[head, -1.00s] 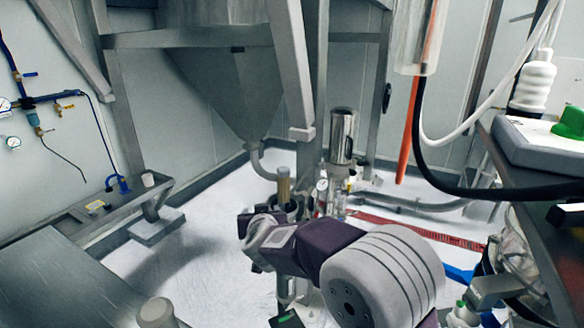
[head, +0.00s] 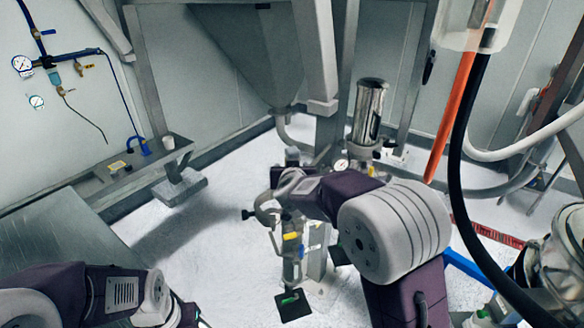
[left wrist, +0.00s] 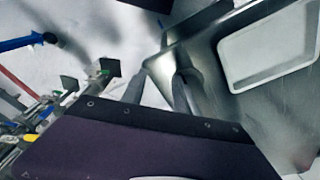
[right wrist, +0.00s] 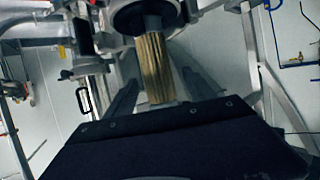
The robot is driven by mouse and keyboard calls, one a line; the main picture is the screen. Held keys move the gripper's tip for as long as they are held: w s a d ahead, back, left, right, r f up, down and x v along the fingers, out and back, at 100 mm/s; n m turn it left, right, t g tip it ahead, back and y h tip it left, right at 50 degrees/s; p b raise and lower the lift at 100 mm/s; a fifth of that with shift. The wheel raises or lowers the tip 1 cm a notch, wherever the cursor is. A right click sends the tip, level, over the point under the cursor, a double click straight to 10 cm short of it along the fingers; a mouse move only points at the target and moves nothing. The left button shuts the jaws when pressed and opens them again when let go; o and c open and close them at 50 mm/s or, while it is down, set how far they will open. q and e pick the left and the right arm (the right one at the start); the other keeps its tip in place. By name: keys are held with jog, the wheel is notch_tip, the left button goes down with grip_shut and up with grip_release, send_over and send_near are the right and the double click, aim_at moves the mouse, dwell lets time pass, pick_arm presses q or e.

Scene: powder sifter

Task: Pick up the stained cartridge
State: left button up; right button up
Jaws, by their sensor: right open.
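The stained cartridge (right wrist: 154,68) is a brown, ribbed cylinder in the right wrist view, below a dark round housing (right wrist: 142,15). My right gripper (right wrist: 158,88) is open, with one finger on each side of the cartridge in that view. Whether the fingers touch it cannot be told. In the head view my right arm covers the area where the cartridge showed earlier. My left gripper (left wrist: 163,76) has its fingers apart with nothing between them, near a metal table edge. It is not clearly visible in the head view.
A polished steel cylinder (head: 368,112) stands behind my right arm. A large hopper (head: 262,60) and steel posts are at the back. An orange tube (head: 450,118) and a black hose (head: 459,170) hang at right. A steel table (head: 60,250) is at left; floor is clear beside it.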

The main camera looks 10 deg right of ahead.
aim_at(292, 151)
jog(key=x, duration=0.4)
jog(key=shift+w+d+p, duration=0.25)
jog(key=shift+w+p, duration=0.05)
jog(key=shift+w+a+f, duration=0.1)
jog(key=shift+w+f, duration=0.1)
jog(key=shift+w, duration=0.25)
jog(key=c, duration=0.8)
grip_shut()
notch_tip(292, 151, up, 5)
jog(key=p, duration=0.2)
jog(key=shift+f+p, duration=0.2)
jog(key=shift+p, duration=0.15)
jog(key=s+d+r, duration=0.6)
jog(key=s+d, duration=0.1)
jog(key=s, duration=0.2)
jog(key=shift+d+r, duration=0.25)
jog(key=shift+d, duration=0.1)
